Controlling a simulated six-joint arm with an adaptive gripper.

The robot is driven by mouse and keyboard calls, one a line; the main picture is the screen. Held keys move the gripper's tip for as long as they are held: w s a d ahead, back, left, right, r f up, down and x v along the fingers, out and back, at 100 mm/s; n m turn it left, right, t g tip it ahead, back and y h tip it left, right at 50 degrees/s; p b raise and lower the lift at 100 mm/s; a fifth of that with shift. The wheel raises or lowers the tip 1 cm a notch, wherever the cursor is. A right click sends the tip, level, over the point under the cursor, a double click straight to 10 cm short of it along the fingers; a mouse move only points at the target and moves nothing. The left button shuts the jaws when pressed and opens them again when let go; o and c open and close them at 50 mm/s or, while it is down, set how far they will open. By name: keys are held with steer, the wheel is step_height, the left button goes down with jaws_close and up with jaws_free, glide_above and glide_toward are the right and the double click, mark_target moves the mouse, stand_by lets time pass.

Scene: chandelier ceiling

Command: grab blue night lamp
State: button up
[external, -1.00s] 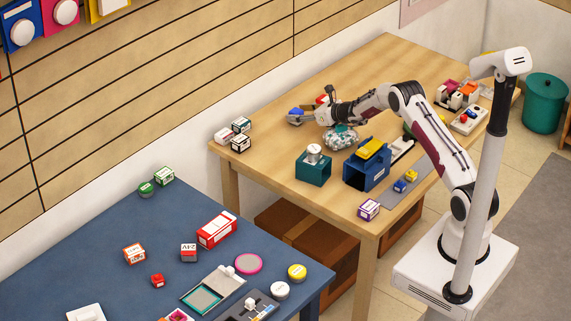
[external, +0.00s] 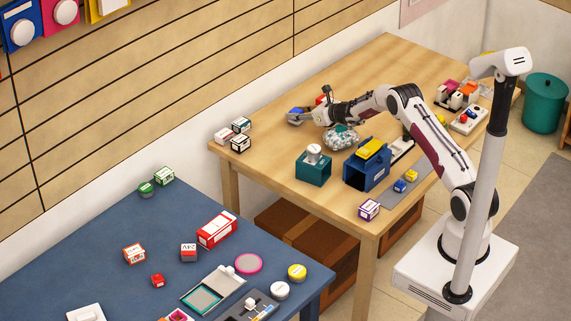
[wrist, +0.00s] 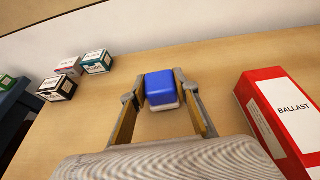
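The blue night lamp (wrist: 160,87) is a small rounded blue block with a pale base, standing on the wooden table. In the wrist view it sits between the two fingers of my gripper (wrist: 163,90), near their tips. The fingers are spread on either side of it; the left one looks very close to its side, and I cannot tell whether either touches. In the external view my gripper (external: 300,117) is low over the table's far-left part, with the blue lamp (external: 295,113) at its fingertips, partly hidden.
A red and white ballast box (wrist: 278,120) stands close on the right of my gripper. Several small boxes (wrist: 66,80) stand to the left. A clear bag of items (external: 341,138), a teal holder (external: 313,168) and a blue bin (external: 366,168) stand nearer the camera.

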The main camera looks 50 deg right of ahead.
mark_target(298, 111)
steer(key=shift+r, duration=0.1)
steer(key=shift+r, duration=4.95)
steer(key=shift+d, duration=0.1)
